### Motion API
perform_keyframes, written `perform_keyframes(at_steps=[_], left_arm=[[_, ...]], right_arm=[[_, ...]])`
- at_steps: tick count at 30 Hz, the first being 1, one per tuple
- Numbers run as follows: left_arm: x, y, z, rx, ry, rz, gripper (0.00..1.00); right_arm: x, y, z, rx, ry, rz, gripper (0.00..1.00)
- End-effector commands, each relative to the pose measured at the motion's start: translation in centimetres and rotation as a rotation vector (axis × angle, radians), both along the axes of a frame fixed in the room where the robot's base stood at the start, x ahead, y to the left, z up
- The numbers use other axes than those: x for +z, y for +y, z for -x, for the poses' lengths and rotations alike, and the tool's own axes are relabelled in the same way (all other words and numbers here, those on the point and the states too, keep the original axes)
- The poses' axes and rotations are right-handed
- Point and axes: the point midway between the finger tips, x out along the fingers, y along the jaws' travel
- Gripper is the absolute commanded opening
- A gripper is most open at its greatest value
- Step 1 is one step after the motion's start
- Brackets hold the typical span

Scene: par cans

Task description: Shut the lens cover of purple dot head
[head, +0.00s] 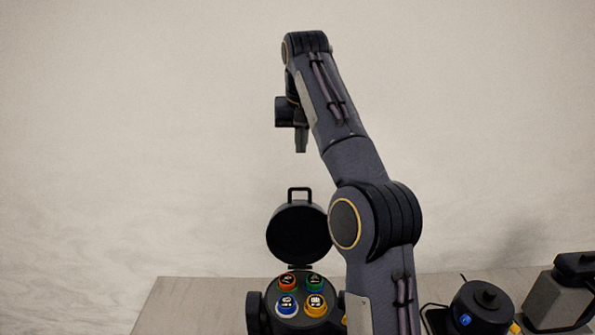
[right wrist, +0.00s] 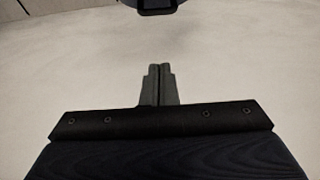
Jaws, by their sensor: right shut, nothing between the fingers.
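My left gripper is not in view.
A second dark head (head: 482,307) with a blue knob stands on the pale table (head: 190,300) to the right. A boxy grey fixture (head: 560,302) stands at the far right. My right arm hides part of the middle. The table's left part is clear.

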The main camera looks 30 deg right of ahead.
Motion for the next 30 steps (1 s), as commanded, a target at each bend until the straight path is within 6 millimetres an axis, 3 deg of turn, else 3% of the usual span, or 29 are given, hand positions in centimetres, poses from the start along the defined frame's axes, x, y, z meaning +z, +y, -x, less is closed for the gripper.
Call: perform_keyframes(at_steps=[5, 11, 24, 30], left_arm=[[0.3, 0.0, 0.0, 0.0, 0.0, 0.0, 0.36], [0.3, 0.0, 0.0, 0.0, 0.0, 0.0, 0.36], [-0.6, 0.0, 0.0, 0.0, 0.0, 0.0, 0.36], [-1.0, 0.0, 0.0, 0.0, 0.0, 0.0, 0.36]], right_arm=[[0.5, 0.4, -0.9, -0.027, 0.003, 0.021, 0.0], [-0.9, 0.1, -1.2, -0.027, 0.005, 0.022, 0.0], [-9.5, -1.3, -3.6, -0.028, 0.004, 0.02, 0.0], [-8.9, 0.3, -1.1, -0.024, -0.001, 0.019, 0.0]])
